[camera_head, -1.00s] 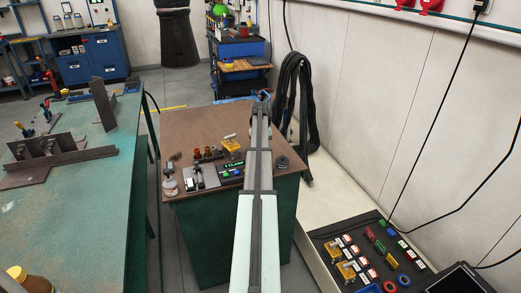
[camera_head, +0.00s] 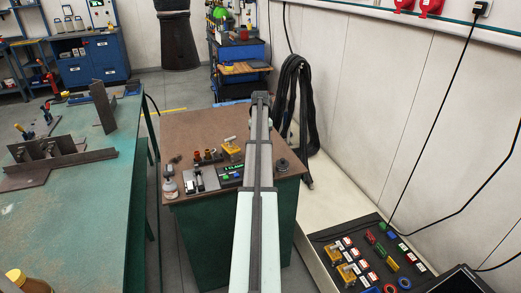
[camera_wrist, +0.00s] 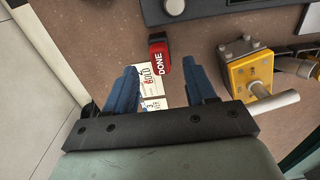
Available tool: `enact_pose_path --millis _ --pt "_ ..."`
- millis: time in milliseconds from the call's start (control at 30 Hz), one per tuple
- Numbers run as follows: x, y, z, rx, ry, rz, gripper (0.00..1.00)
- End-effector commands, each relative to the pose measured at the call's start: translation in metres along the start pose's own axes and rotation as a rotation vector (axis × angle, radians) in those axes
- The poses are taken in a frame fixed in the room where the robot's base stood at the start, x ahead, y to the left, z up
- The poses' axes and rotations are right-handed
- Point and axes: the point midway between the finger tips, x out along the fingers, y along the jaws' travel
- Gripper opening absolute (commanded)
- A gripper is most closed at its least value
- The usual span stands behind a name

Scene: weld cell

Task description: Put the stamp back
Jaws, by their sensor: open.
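A small red and black block marked DONE (camera_wrist: 159,58), which looks like the stamp, rests on the brown tabletop in the wrist view. My gripper (camera_wrist: 161,80) is open, its two blue fingers spread left and right. The block lies just beyond the fingertips, roughly centred between them, and nothing is held. White printed cards (camera_wrist: 150,82) lie between the fingers, partly hidden by the gripper body. In the head view my arm hides the fingers and the block.
A yellow fixture (camera_wrist: 250,73) with a grey rod stands right of the fingers. A dark panel (camera_wrist: 215,8) lies at the top. In the head view, the brown table (camera_head: 190,125) holds small items and a bottle (camera_head: 170,187). A black hose (camera_head: 292,100) hangs behind.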

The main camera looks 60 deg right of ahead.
Motion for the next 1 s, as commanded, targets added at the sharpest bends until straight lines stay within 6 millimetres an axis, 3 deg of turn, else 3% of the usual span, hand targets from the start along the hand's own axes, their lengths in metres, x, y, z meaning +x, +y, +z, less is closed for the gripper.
enact_pose_path --millis 200,400,1000 --pt "-0.038 0.0 -0.001 0.0 0.001 0.0 0.55" --pt "-0.057 0.0 0.0 0.0 0.0 0.0 0.55" --pt "-0.062 0.0 0.0 0.0 -0.001 0.0 0.55"
